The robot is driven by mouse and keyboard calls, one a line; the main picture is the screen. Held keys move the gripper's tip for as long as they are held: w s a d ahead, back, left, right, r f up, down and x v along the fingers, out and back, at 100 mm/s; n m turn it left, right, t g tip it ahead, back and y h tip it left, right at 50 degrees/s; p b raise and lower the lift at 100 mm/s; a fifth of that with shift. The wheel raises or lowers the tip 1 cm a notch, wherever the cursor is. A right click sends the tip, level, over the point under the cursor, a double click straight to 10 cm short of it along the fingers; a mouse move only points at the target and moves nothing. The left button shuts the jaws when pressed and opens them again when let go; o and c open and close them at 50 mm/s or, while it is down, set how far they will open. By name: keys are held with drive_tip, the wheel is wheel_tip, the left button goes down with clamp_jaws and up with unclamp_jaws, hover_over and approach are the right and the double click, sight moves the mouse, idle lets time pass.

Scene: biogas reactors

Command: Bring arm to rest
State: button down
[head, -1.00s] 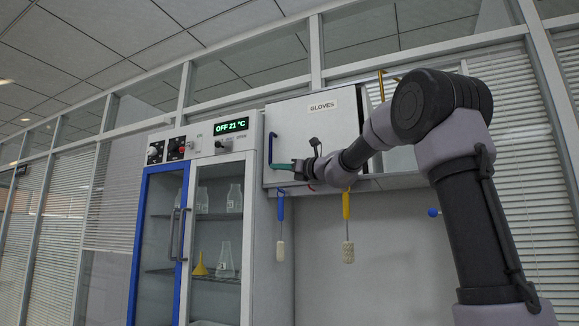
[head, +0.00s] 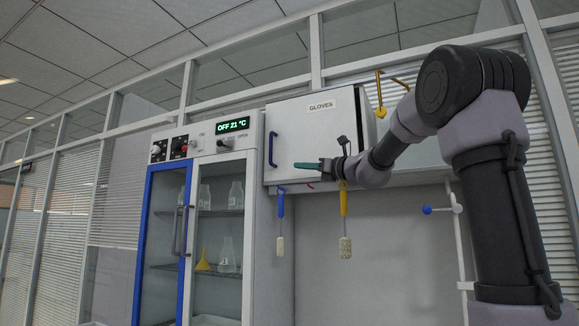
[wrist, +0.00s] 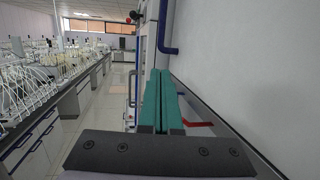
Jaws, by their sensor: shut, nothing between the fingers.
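My gripper (head: 308,166) shows in the head view in front of the lower part of the white gloves cabinet (head: 308,128), pointing left. Its teal fingers lie together with nothing between them. In the wrist view the gripper (wrist: 160,78) is also shut, its two teal fingers side by side and pointing away along the cabinet's white front. My arm reaches in from the right of the head view, bent at a high elbow. The cabinet's blue handle (head: 272,149) is just left of the fingertips in the head view. I cannot tell whether they touch.
A drying cabinet (head: 242,166) with glassware and an "OFF 21 °C" display stands left. Two brushes, blue-handled (head: 281,207) and yellow-handled (head: 343,203), hang below the gloves cabinet. In the wrist view, benches (wrist: 50,110) with glassware line the left, beside open floor (wrist: 118,90).

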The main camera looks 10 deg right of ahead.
drive_tip(key=shift+v, duration=1.9)
drive_tip(key=s+a+f+n+g+h, duration=0.3)
drive_tip(key=s+f+n+g+h, duration=0.25)
drive_tip(key=s+f+n, duration=0.9)
drive_tip(key=s+d+f+n+g+h, duration=0.1)
drive_tip(key=s+d+f+n+h, duration=0.2)
drive_tip(key=s+f, duration=0.4)
drive_tip(key=s+d+f+n+h, duration=0.3)
drive_tip(key=s+f, duration=0.4)
drive_tip(key=f, duration=0.3)
drive_tip(key=shift+d+n+g, duration=0.35)
drive_tip(key=shift+d+n, duration=0.55)
drive_tip(key=shift+n, duration=0.25)
drive_tip(key=shift+s+f+h, duration=0.1)
drive_tip(key=shift+h, duration=0.15)
